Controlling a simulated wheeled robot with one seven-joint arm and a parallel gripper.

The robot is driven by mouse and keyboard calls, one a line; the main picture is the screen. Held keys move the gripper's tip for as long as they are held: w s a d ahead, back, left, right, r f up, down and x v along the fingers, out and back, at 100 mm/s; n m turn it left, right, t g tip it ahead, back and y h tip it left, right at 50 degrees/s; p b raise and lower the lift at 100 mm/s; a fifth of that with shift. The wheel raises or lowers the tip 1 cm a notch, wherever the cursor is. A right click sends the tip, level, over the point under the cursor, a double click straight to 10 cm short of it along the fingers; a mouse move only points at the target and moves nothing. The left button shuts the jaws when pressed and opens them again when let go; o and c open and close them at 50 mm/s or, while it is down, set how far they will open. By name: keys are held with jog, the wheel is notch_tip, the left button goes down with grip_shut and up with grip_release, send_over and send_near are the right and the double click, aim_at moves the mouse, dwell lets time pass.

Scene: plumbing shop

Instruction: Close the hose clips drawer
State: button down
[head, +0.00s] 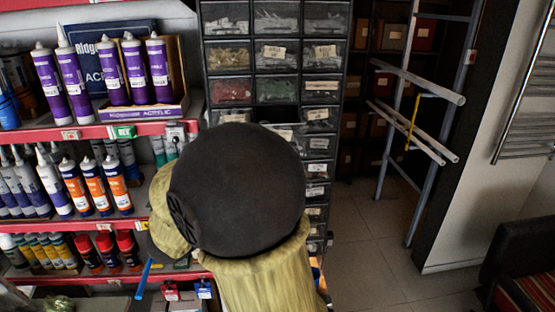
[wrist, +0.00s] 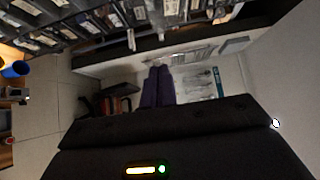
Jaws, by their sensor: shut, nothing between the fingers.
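The black cabinet of small clear drawers (head: 231,58) stands behind my arm in the head view. In its middle column a dark gap (head: 277,113) shows, and a drawer front (head: 288,129) just below it seems to stand out from the cabinet; my arm hides most of it. The labels are too small to read, so I cannot tell which drawer is the hose clips one. My gripper (wrist: 158,72) shows in the wrist view with its dark fingers together and nothing between them. Labelled drawers show at upper left there, apart from the fingertips. The gripper is hidden in the head view.
Red-edged shelves (head: 75,133) with sealant tubes and cans stand close on the left. A pipe rack (head: 418,115) stands on the right, with open tiled floor (head: 375,245) before it. A dark seat (head: 520,260) is at far right. A blue container (wrist: 15,70) shows in the wrist view.

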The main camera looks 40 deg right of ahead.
jog(key=shift+s+r, duration=0.1)
jog(key=shift+s, duration=0.2)
jog(key=shift+w, duration=0.1)
jog(key=w+p+x, duration=0.2)
jog(key=p+x, duration=0.5)
jog(key=x, duration=0.6)
jog(key=shift+w+a+p, duration=0.3)
jog(key=shift+a+p, duration=0.05)
jog(key=shift+w, duration=0.15)
